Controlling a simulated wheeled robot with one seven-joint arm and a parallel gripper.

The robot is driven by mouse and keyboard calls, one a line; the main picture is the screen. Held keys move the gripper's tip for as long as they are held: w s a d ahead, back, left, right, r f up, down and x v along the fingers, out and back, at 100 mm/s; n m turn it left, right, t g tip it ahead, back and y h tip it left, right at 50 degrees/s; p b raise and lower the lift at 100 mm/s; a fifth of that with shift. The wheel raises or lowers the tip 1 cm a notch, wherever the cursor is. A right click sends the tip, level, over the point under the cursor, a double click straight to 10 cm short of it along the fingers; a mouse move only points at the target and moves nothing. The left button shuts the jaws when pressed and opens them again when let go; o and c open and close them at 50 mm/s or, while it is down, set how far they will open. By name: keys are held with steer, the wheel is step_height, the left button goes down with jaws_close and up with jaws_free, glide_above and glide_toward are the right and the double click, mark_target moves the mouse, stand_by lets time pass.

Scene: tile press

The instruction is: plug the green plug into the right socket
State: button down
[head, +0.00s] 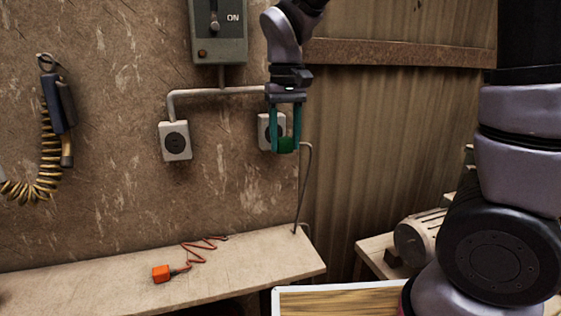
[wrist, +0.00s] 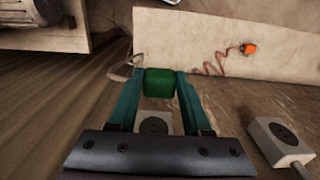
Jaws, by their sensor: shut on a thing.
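The green plug (head: 286,145) is held between the fingertips of my gripper (head: 286,143), in front of the right socket (head: 263,131) on the wall. In the wrist view the green plug (wrist: 159,83) sits between the two teal fingers (wrist: 159,88). The right socket (wrist: 155,125) shows behind and below it there, partly hidden by my gripper. I cannot tell whether the plug touches the socket. The left socket (head: 175,141) is empty; it also shows in the wrist view (wrist: 284,140).
An orange plug (head: 161,273) with a coiled cord lies on the wooden shelf (head: 245,265) below. A switch box (head: 219,32) marked ON hangs above the sockets. A grey bent cable (head: 305,185) runs beside the right socket. A coiled-cord handset (head: 57,105) hangs at left.

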steer(key=shift+w+r, duration=0.1)
steer(key=shift+r, duration=0.1)
steer(key=shift+w+a, duration=0.25)
steer(key=shift+w, duration=0.65)
steer(key=shift+w+a, duration=0.2)
steer(key=shift+w, duration=0.7)
steer(key=shift+w+a, duration=0.25)
steer(key=shift+w, duration=0.65)
steer(key=shift+w+a, duration=0.15)
steer(key=shift+w, duration=0.4)
steer(key=shift+c, duration=1.3)
jaws_free()
